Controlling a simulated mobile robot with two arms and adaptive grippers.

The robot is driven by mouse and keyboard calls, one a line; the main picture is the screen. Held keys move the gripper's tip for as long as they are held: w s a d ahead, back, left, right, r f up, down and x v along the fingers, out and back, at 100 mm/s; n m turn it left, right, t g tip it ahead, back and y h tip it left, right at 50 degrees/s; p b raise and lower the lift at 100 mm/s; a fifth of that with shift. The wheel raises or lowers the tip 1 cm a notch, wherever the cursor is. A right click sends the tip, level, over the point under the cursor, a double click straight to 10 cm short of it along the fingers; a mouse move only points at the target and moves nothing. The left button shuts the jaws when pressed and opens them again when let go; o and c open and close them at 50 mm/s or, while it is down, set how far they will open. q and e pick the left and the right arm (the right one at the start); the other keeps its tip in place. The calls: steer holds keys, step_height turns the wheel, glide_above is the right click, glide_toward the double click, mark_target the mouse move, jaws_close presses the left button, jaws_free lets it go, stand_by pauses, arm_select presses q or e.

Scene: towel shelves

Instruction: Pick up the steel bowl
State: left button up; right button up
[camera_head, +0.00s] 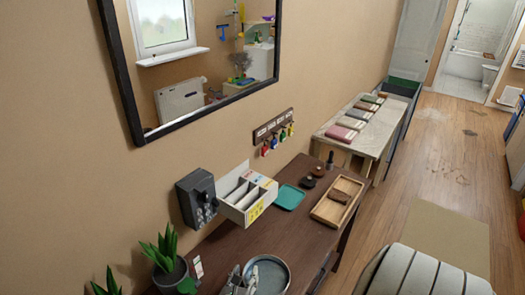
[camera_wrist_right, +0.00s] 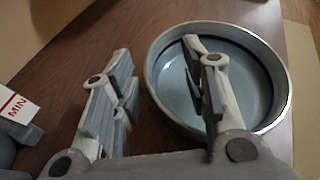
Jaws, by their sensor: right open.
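The steel bowl (camera_head: 274,272) is round, grey and empty, and stands upright on the dark wooden table at the bottom of the head view. It fills the right side of the right wrist view (camera_wrist_right: 248,90). My right gripper (camera_head: 243,277) is at the bowl's left side, with its fingers apart. In the right wrist view the gripper (camera_wrist_right: 157,58) has one finger over the bowl's inside and the other outside its left rim, over the table. I cannot tell whether a finger touches the bowl. My left gripper is not in view.
A potted plant (camera_head: 170,265) stands left of the gripper. Behind the bowl are a white letter box (camera_head: 246,205), a teal tray (camera_head: 289,197) and a wooden tray (camera_head: 323,213). A striped seat (camera_head: 415,275) is at right. Bare tabletop lies between bowl and trays.

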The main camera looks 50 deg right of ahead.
mark_target(249, 265)
steer(key=shift+w+d, duration=0.15)
steer(key=shift+d, duration=0.05)
steer(key=p+x, duration=0.1)
steer(key=x, duration=0.2)
steer(key=shift+w+d+f, duration=0.2)
steer(key=shift+w+f, duration=0.05)
steer(key=shift+w, duration=0.1)
steer(key=shift+w+d+f, duration=0.15)
steer(key=shift+d+f, duration=0.05)
steer(key=shift+d, duration=0.25)
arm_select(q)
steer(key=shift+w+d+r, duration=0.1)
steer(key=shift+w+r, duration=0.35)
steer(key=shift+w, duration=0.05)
arm_select(e)
steer(key=shift+c, duration=0.2)
jaws_close()
